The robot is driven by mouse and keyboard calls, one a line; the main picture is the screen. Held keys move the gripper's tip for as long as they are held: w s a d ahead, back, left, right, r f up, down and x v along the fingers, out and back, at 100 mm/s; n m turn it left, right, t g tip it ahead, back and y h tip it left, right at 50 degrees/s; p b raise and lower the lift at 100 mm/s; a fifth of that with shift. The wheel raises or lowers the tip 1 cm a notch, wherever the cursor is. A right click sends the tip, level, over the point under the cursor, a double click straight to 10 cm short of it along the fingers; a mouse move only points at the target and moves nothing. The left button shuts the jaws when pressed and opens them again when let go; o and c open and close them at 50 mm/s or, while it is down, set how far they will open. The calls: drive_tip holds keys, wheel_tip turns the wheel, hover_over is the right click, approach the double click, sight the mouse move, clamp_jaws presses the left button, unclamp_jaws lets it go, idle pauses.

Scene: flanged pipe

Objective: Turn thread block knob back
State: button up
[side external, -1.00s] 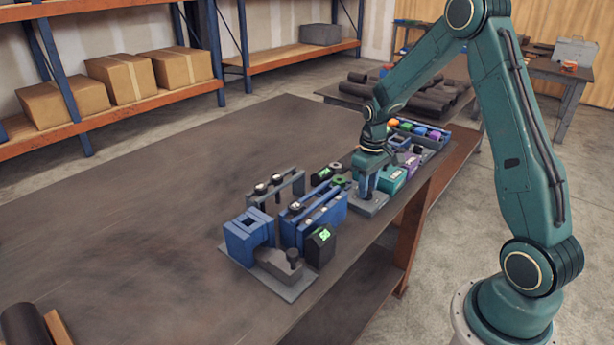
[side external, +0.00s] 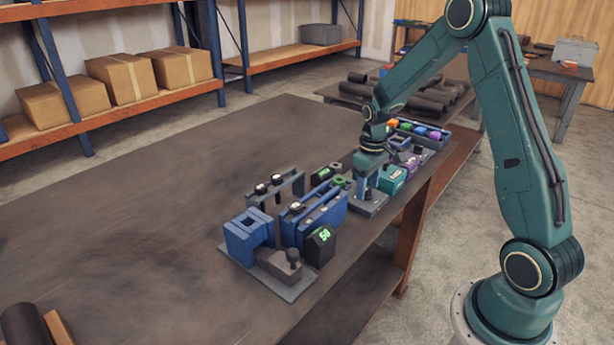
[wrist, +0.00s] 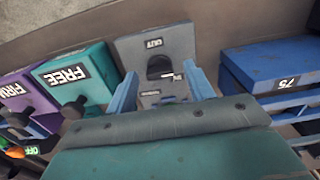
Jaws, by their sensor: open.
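My gripper's two blue fingers (wrist: 162,82) are apart, one on each side of the block's lower middle in the wrist view. A small light piece shows between them near the opening. I cannot make out the knob clearly or tell whether the fingers touch anything.
A teal "FREE" box (wrist: 80,76) and a purple box (wrist: 22,95) stand to the left in the wrist view. A blue block (wrist: 262,65) marked 75 stands close on the right. The table's far left area (side external: 170,190) is clear.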

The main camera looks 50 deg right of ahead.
sight(367, 189)
drive_tip(key=shift+r, duration=0.1)
wheel_tip(367, 189, up, 14)
idle(0.7)
drive_tip(key=shift+a, duration=0.1)
